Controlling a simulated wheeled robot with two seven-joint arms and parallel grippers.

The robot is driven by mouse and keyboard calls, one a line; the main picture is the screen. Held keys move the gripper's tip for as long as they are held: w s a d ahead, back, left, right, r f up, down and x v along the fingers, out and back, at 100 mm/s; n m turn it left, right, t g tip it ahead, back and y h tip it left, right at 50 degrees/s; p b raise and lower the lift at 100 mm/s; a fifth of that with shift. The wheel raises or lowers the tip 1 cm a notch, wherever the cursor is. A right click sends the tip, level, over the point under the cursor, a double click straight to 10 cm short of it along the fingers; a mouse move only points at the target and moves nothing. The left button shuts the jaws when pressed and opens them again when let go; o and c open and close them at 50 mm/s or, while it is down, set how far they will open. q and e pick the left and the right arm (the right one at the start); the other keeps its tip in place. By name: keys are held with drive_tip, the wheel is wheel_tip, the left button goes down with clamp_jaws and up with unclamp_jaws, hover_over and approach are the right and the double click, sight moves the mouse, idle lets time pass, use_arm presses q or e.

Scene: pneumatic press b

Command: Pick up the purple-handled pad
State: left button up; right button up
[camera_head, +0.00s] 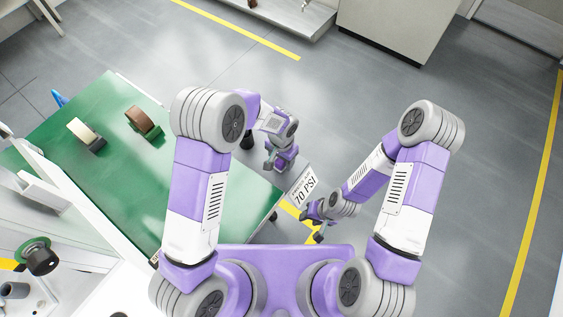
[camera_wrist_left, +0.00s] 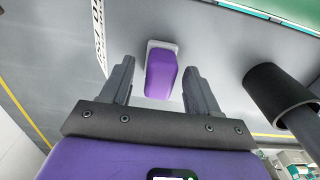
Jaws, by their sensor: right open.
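The purple-handled pad (camera_wrist_left: 161,76) is in the left wrist view, its purple handle toward the camera and a pale base behind it. My left gripper (camera_wrist_left: 158,70) is open. The handle shows between its two dark fingers, with a gap on each side; I cannot tell how far it is from them in depth. In the head view my left gripper (camera_head: 281,166) is past the green table's right edge, and I cannot make out the pad there. My right gripper (camera_head: 317,227) is open and empty, lower and to the right.
The green table (camera_head: 90,190) holds a brown-and-green block (camera_head: 143,121) and a pale block (camera_head: 86,134). A "70 PSI" sign (camera_head: 303,191) stands between my grippers. A black cylinder (camera_wrist_left: 279,95) is right of my left gripper in the wrist view. Grey floor is open at right.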

use_arm(q)
drive_tip(key=c, duration=1)
drive_tip(key=shift+o, duration=0.2)
drive_tip(key=shift+r, duration=0.1)
wheel_tip(320, 180, up, 10)
drive_tip(key=p, duration=0.2)
drive_tip(key=shift+p, duration=0.4)
drive_tip(key=o, duration=0.4)
drive_tip(key=shift+c, duration=0.2)
clamp_jaws()
